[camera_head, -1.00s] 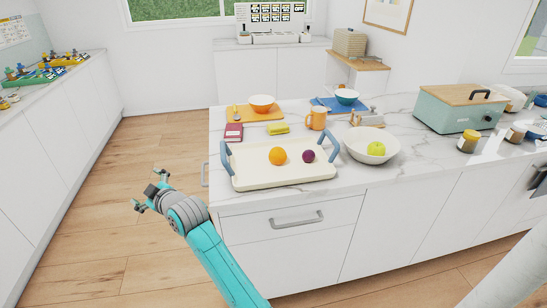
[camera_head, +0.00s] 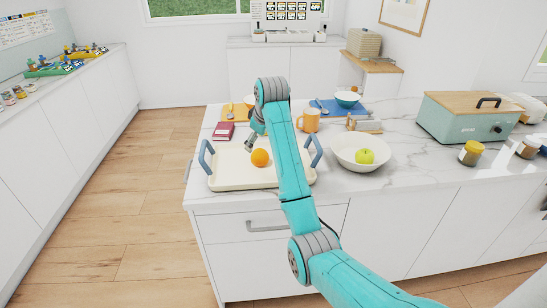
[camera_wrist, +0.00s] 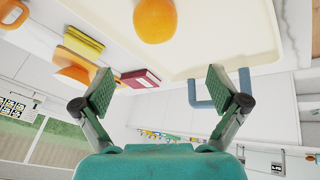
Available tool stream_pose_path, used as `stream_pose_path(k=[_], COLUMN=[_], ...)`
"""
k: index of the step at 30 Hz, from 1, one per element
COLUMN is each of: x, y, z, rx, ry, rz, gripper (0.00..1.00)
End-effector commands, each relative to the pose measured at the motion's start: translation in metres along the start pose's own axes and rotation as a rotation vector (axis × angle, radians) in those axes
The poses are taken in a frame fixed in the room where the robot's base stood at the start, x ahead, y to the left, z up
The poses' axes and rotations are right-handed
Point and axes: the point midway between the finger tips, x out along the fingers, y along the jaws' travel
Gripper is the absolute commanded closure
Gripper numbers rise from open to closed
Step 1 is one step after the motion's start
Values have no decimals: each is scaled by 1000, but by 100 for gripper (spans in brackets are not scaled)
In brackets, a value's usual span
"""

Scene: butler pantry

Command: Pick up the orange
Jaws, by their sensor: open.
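The orange (camera_head: 260,157) lies on a cream tray (camera_head: 228,184) with blue handles on the island counter. In the wrist view the orange (camera_wrist: 155,20) shows at the top, beyond the fingertips and apart from them. My gripper (camera_wrist: 162,88) is open and empty, its two padded fingers spread wide. In the head view my gripper (camera_head: 251,142) is partly hidden behind my arm, just above and behind the orange. The right part of the tray is covered by my arm, and the purple fruit seen earlier is hidden.
A white bowl with a green apple (camera_head: 364,156) stands right of the tray. An orange mug (camera_head: 309,121) and a dark red book (camera_head: 223,131) are behind it. A yellow item (camera_wrist: 84,38) shows in the wrist view. A teal bread box (camera_head: 465,121) stands farther right.

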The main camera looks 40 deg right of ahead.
Motion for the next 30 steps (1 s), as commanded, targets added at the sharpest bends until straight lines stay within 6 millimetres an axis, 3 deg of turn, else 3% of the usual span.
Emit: stream_pose_path(k=[5,12,20,30], x=[11,44,62,103], y=[5,4,2,-1], z=[11,12,13,16], rx=[15,14,14,14], ry=[-37,-34,-34,-33], rz=[-16,-14,-14,-13], gripper=[3,3,3,3])
